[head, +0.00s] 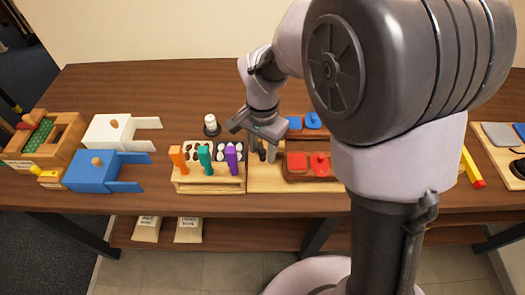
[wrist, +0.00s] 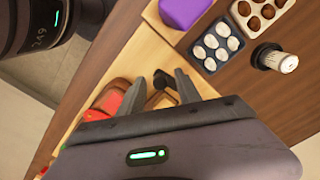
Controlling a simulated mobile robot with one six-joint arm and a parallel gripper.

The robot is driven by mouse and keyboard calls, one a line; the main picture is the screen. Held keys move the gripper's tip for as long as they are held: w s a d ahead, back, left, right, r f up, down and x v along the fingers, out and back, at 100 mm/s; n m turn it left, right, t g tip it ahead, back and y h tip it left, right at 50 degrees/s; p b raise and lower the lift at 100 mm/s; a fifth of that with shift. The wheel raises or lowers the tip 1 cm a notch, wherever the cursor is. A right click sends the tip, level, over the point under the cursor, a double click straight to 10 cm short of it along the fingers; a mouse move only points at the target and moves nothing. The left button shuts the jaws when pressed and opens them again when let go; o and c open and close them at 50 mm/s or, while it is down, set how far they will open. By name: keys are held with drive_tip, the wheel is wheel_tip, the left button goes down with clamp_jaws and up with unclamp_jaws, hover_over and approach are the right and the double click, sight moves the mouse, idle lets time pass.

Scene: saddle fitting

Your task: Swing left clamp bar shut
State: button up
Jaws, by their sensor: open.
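My gripper (head: 262,152) is over the left end of the wooden fixture board (head: 265,184), pointing down. In the wrist view its two fingers (wrist: 167,92) are apart, with a gap between them. A small black part, likely the end of the left clamp bar (wrist: 163,79), shows between and just beyond the fingertips; I cannot tell whether they touch it. The rest of the bar is hidden by the gripper. A red block (head: 297,163) and a red saddle-like piece (head: 320,163) sit in the brown holder right of the gripper.
A wooden rack with orange, teal and purple handled tools (head: 204,153) stands just left of the gripper. A white-capped bottle (head: 211,122) stands behind it. Blue pieces (head: 312,120) lie behind the holder. My arm hides the right part of the board.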

clamp_jaws()
drive_tip(key=shift+d+n, duration=0.15)
drive_tip(key=shift+n, duration=0.15)
drive_tip(key=shift+w+d+r+n+p, duration=0.15)
drive_tip(key=shift+d+n+p, duration=0.3)
drive_tip(key=shift+n+p, duration=0.45)
drive_tip(key=n+p, duration=0.1)
drive_tip(key=d+n+p, duration=0.1)
drive_tip(key=n, duration=0.1)
drive_tip(key=shift+w+d+n, duration=0.25)
drive_tip(key=shift+w+n, duration=0.05)
drive_tip(key=shift+w, duration=0.1)
drive_tip(key=n+p, duration=0.1)
drive_tip(key=w+d+n+p, duration=0.1)
drive_tip(key=n, duration=0.1)
drive_tip(key=w+n+p, duration=0.1)
drive_tip(key=n, duration=0.1)
drive_tip(key=shift+d+p, duration=0.3)
drive_tip(key=shift+w+d+n+p, duration=0.1)
drive_tip(key=shift+w+n+p, duration=0.3)
drive_tip(key=shift+n, duration=0.45)
drive_tip(key=shift+w+d+n+p, duration=0.1)
drive_tip(key=shift+w+n+p, duration=0.3)
drive_tip(key=shift+n, duration=0.4)
drive_tip(key=shift+w+n+p, duration=0.3)
drive_tip(key=shift+n+p, duration=0.2)
drive_tip(key=shift+n, duration=0.35)
